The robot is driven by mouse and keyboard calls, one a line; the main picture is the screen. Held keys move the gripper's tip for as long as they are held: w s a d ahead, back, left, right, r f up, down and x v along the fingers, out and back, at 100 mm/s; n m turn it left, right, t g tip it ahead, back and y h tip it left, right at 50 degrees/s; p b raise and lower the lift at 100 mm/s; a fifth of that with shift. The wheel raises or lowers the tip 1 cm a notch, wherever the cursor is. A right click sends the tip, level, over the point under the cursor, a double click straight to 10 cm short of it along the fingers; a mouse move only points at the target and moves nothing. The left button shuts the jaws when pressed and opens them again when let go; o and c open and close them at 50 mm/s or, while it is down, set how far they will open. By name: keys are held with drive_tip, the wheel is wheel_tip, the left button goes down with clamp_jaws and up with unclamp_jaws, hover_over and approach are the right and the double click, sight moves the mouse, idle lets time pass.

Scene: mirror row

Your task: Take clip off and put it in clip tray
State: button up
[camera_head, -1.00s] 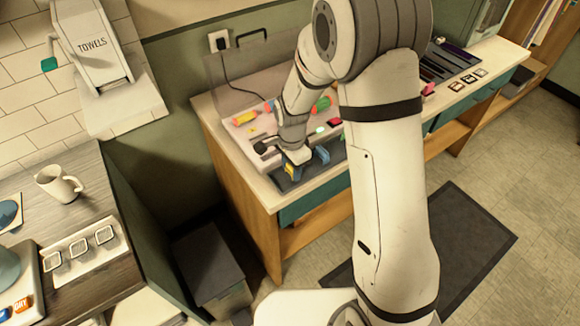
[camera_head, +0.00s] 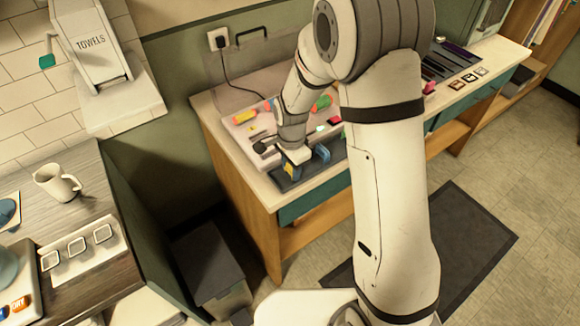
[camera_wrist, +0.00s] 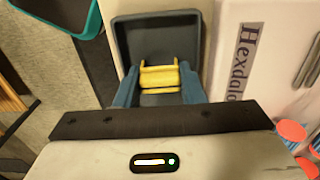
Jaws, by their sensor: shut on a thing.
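My gripper (camera_wrist: 160,90) has blue fingers, shut on a yellow clip (camera_wrist: 160,77). The clip is between the fingertips, over the dark clip tray (camera_wrist: 121,45) in the wrist view. I cannot tell whether the clip touches the tray floor. In the head view my gripper (camera_head: 307,166) is low at the front left of the workbench, over the dark tray (camera_head: 283,184).
Coloured parts, including an orange-yellow piece (camera_head: 243,117) and a green one (camera_head: 322,102), lie on the bench behind my gripper.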

drive_tip(key=o, duration=1.1)
drive_tip(key=shift+c, duration=0.5)
drive_tip(key=shift+o, duration=0.4)
